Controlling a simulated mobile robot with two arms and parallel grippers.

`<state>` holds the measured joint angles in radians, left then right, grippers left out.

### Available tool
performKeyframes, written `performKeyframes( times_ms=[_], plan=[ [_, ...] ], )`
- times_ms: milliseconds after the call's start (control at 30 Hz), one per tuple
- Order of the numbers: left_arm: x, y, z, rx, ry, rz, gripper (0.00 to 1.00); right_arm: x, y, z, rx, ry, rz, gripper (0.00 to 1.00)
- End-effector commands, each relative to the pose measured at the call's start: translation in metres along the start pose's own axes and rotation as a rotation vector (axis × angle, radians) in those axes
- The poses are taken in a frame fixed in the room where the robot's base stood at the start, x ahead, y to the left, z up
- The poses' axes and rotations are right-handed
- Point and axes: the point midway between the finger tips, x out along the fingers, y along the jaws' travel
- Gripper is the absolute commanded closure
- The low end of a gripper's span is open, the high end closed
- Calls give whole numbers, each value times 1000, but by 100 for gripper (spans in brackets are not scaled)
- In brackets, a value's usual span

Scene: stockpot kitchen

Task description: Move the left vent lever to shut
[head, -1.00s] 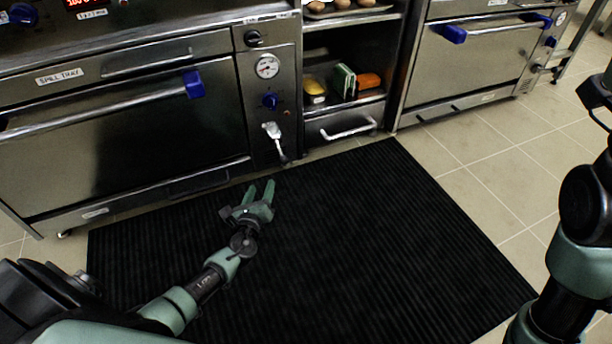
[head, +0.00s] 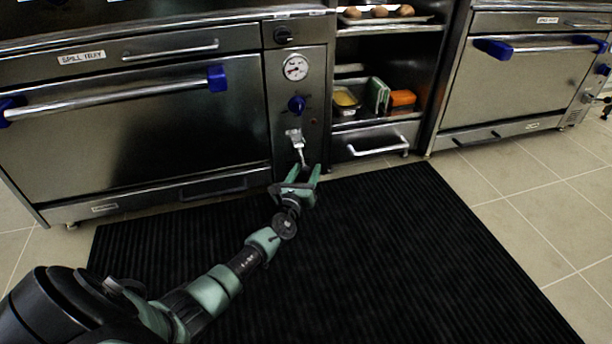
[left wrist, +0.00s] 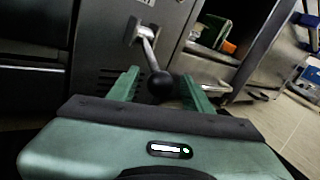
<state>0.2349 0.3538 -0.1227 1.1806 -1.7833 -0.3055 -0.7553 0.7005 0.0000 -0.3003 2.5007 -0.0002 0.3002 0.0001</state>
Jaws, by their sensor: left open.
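The left vent lever (head: 299,146) is a light metal lever low on the left oven's control panel, below a blue knob. It hangs down, tilted slightly right toward its lower end. In the left wrist view the lever (left wrist: 147,47) ends in a dark ball knob (left wrist: 160,83), which appears between the finger tips. My left gripper (head: 305,174) is open at the lever's lower end, its green fingers pointing at the panel. In the left wrist view the fingers of the gripper (left wrist: 160,88) stand on either side of the ball; contact is not clear. My right gripper is out of view.
The left oven (head: 130,140) has a long bar handle with blue ends. An open shelf (head: 390,122) with food containers and a drawer handle (head: 378,146) lies just right of the lever. A black ribbed mat (head: 400,260) covers the floor in front.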

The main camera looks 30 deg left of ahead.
Motion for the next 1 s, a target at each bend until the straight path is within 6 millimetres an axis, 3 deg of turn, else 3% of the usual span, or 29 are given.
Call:
performKeyframes(
  times_ms=[267,433,1000],
  plan=[
    [1,0,0,0,2,0,53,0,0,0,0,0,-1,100],
    [1,0,0,-1,1,0,100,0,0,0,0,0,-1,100],
    [1,0,0,-1,1,0,100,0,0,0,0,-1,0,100]
  ],
)
